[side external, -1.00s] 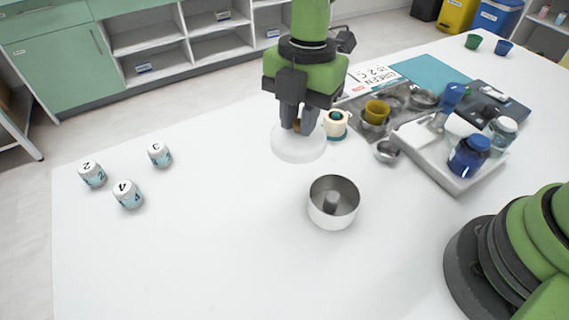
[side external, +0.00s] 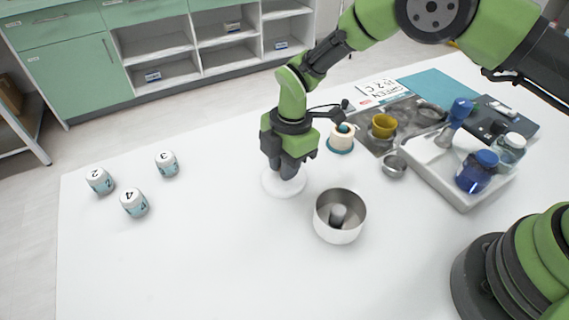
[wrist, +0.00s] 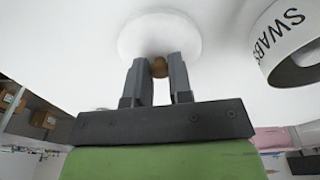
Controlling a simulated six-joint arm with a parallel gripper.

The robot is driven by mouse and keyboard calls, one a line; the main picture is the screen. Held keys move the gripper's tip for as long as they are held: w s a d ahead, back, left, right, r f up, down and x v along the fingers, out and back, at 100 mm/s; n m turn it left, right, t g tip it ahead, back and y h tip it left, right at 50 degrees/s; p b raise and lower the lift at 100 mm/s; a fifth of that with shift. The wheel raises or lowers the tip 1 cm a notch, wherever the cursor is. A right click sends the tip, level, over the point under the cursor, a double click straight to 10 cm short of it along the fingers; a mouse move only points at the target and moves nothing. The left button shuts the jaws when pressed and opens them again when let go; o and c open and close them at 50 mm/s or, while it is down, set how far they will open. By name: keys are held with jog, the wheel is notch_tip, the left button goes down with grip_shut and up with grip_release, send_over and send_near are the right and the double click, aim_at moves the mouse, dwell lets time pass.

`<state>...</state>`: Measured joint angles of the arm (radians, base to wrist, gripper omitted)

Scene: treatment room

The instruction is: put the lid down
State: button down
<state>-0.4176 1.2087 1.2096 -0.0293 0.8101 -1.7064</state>
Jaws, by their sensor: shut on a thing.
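The lid (side external: 283,187) is a flat white disc with a small brown knob (wrist: 160,67). My gripper (side external: 288,172) is shut on the knob, with one finger on each side of it in the wrist view (wrist: 158,75). The lid is level, low over the white table or on it; I cannot tell whether it touches. The open pot (side external: 340,215), white outside with a metallic inside and a grey piece in it, stands to the right of the lid, apart from it. In the wrist view the pot (wrist: 288,48) bears the word SWABS.
Numbered jars (side external: 134,203) stand at the left. A cream and teal item (side external: 341,140) is behind the pot. A white tray (side external: 463,199) with blue-topped jars and a small metal bowl (side external: 394,166) are at the right. The table front left is clear.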

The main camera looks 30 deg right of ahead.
jog(key=shift+f, duration=0.2)
jog(key=shift+f, duration=0.15)
jog(key=c, duration=1)
grip_release()
jog(key=shift+c, duration=0.2)
notch_tip(320, 180, up, 12)
jog(key=d, duration=0.1)
jog(key=shift+d, duration=0.2)
jog(key=shift+w+r, duration=0.1)
jog(key=shift+r, duration=0.15)
